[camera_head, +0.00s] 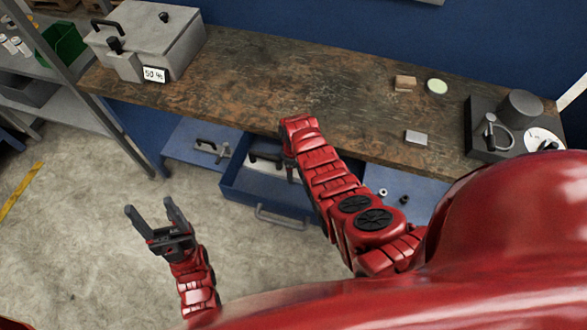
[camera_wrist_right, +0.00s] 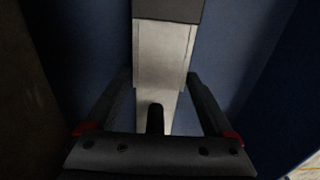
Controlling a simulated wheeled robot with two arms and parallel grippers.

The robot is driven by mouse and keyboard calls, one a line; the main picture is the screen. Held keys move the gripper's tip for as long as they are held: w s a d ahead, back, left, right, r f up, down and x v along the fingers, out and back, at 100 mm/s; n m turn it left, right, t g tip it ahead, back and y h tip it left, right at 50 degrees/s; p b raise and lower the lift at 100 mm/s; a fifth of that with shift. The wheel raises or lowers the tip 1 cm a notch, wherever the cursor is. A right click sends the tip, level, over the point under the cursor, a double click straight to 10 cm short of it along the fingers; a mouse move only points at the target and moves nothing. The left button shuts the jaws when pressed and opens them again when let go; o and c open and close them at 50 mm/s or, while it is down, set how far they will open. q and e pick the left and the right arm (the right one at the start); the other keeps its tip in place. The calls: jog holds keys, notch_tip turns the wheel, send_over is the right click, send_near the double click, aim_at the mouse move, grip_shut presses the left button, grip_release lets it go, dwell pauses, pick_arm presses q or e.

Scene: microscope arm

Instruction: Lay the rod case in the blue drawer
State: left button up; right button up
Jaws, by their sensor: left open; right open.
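The open blue drawer (camera_head: 240,185) juts out below the workbench, its handle (camera_head: 285,218) facing me. A long pale case with a dark end, seemingly the rod case (camera_wrist_right: 162,50), lies inside blue walls in the right wrist view. A small pale part of it (camera_head: 266,165) shows in the drawer in the head view. My right gripper (camera_wrist_right: 160,80) is open inside the drawer, its fingers on either side of the case; contact cannot be told. My right forearm hides part of the drawer. My left gripper (camera_head: 150,207) is open and empty, over the floor left of the drawer.
The workbench (camera_head: 260,70) carries a grey box (camera_head: 160,40), a wooden block (camera_head: 405,83), a green disc (camera_head: 437,87), a grey block (camera_head: 416,138) and a black device (camera_head: 480,120). A blue surface with a dark-handled item (camera_head: 210,147) lies left of the drawer. The floor is clear.

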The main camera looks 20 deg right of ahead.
notch_tip(320, 180, up, 11)
jog(key=b, duration=0.2)
jog(key=shift+r, duration=0.15)
dwell(0.7)
